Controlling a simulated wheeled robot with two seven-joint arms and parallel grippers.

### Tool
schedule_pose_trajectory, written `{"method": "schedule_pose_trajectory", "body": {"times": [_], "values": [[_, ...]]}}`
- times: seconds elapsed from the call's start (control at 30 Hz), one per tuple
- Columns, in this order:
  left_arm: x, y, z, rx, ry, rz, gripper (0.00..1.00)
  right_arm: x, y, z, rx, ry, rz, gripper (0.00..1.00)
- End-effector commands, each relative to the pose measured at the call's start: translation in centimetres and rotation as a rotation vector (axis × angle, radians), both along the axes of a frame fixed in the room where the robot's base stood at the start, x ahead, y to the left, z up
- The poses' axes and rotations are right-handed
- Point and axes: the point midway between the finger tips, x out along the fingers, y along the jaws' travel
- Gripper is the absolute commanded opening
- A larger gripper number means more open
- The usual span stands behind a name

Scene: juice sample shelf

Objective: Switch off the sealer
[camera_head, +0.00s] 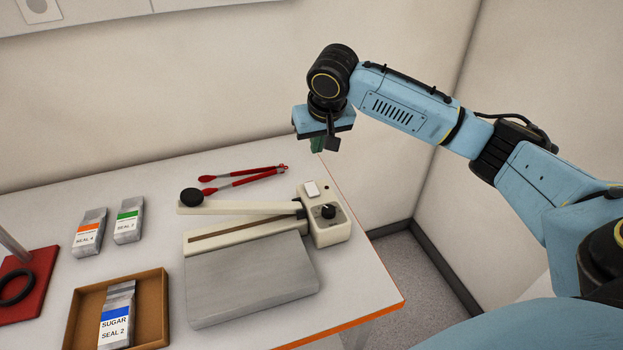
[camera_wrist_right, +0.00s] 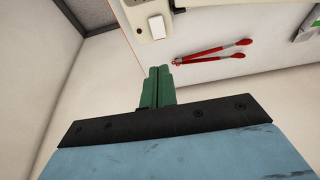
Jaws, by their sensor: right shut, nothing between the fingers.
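The sealer (camera_head: 325,234) stands on the table, with a cream control box at its right end and a grey metal plate in front. A white rocker switch (camera_head: 311,189) sits on top of the box, and a black knob (camera_head: 328,211) is on its face. The sealer's long arm (camera_head: 240,207) with a black round end reaches left. The switch also shows in the right wrist view (camera_wrist_right: 157,27). My right gripper (camera_head: 318,146) has green fingers, shut and empty, above and behind the switch, apart from it. The fingers also show in the wrist view (camera_wrist_right: 159,75). My left gripper is not in view.
Red tongs (camera_head: 245,180) lie behind the sealer. An orange-label pouch (camera_head: 89,232) and a green-label pouch (camera_head: 128,220) lie at left. A brown tray (camera_head: 153,308) holds a blue-label sugar pouch (camera_head: 116,315). A red base (camera_head: 28,285) stands far left. Walls are behind and right.

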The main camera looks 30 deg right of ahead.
Motion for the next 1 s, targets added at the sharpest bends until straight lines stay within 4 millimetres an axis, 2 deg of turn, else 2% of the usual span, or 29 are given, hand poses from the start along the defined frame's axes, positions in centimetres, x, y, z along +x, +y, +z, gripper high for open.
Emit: {"method": "schedule_pose_trajectory", "body": {"times": [0.17,0.6,0.7,0.83,1.0], "values": [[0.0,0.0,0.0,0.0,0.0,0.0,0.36,0.4,-0.1,-1.3,0.0,0.004,-0.001,0.0],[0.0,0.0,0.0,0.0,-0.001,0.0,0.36,3.3,-0.8,-9.7,0.0,0.003,-0.002,0.0],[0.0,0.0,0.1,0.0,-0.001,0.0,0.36,3.5,-0.8,-11.3,-0.001,0.003,0.001,0.0],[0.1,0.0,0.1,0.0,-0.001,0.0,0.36,3.7,-0.9,-12.7,-0.001,0.002,0.001,0.0],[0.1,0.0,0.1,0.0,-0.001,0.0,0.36,3.8,-0.9,-13.4,-0.002,0.0,0.002,0.0]]}}
